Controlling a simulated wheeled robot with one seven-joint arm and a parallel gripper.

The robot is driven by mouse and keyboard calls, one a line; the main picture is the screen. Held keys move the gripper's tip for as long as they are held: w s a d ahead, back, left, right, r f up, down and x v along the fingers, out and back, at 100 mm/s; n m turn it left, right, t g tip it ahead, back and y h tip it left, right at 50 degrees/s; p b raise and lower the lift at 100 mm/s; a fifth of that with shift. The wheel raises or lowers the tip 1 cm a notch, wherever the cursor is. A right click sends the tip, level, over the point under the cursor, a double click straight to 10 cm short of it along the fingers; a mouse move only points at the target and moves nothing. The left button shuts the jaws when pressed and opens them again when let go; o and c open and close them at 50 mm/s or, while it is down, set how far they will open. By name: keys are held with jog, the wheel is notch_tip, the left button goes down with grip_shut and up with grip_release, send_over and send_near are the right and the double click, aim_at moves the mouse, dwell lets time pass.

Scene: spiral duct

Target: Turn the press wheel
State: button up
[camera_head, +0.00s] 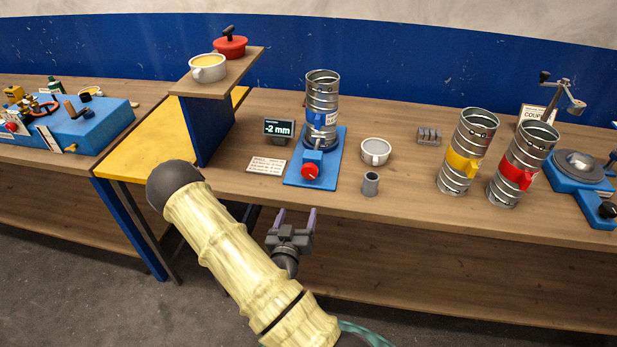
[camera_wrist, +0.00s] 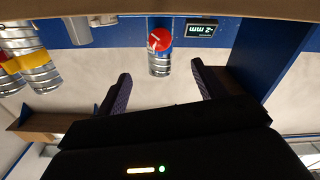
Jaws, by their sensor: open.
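A red round knob or wheel (camera_head: 310,171) sits at the front of a blue base plate (camera_head: 330,165) on the bench. A silver spiral duct (camera_head: 322,98) with a blue tag stands upright behind it. The red wheel also shows near the top middle of the wrist view (camera_wrist: 160,38), which looks upside down. My gripper (camera_head: 297,212) is open and empty, below and in front of the bench edge, short of the wheel. In the wrist view the wheel appears between and beyond my two fingers (camera_wrist: 160,82). I cannot tell for certain that this red part is the press wheel.
A display (camera_head: 279,128) reads "-2 mm" beside a printed card (camera_head: 266,166). A white cup (camera_head: 375,151) and grey cup (camera_head: 370,183) stand right of the plate. Yellow-tagged (camera_head: 466,152) and red-tagged (camera_head: 522,165) ducts and another blue device (camera_head: 580,180) stand further right. A raised shelf (camera_head: 220,80) stands left.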

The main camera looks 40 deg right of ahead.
aim_at(309, 175)
jog(key=p+x, duration=0.3)
jog(key=x, duration=1.3)
jog(key=shift+w+d, duration=0.2)
jog(key=shift+d, duration=0.05)
jog(key=c, duration=1)
